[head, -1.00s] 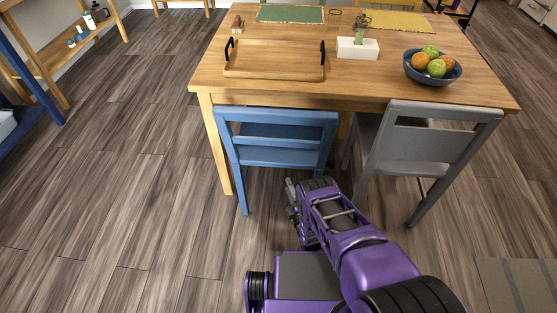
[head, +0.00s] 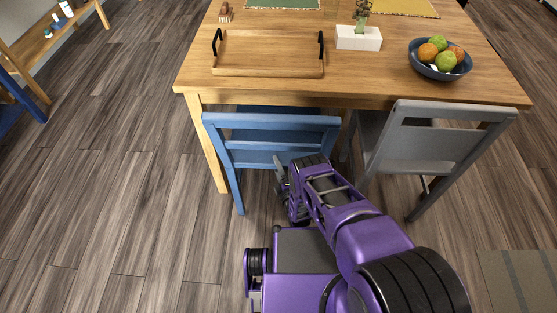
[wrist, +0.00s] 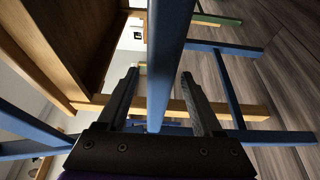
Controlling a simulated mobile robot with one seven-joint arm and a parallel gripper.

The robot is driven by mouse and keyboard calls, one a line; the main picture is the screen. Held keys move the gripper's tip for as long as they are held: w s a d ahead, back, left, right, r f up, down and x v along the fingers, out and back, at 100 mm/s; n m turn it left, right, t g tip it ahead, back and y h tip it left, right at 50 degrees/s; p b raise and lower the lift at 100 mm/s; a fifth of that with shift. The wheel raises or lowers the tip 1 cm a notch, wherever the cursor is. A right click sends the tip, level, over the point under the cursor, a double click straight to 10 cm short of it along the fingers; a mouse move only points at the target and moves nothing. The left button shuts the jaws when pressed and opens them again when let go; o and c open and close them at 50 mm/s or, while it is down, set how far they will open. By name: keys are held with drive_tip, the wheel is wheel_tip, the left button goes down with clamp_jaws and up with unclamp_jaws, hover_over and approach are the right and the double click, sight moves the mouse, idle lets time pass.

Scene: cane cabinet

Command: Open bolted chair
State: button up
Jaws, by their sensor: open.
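A blue chair (head: 270,122) stands at the near side of the table with its back towards me. My gripper (head: 281,174) is low at the right part of that chair's back, partly hidden by my own arm. In the wrist view my gripper (wrist: 158,76) is open, with one dark finger on each side of a blue chair bar (wrist: 166,60). The bar runs between the fingers; I cannot tell whether either finger touches it. A grey chair (head: 440,145) stands to the right of the blue one. No bolt shows on either chair.
The wooden table (head: 370,85) holds a wooden tray (head: 267,54), a white planter (head: 358,38) and a blue fruit bowl (head: 440,68). A table leg (head: 208,145) stands left of the blue chair. The floor (head: 100,190) at the left is clear.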

drive_tip(key=shift+w, duration=0.15)
drive_tip(key=shift+a, duration=0.1)
drive_tip(key=shift+c, duration=0.3)
clamp_jaws()
idle(1.0)
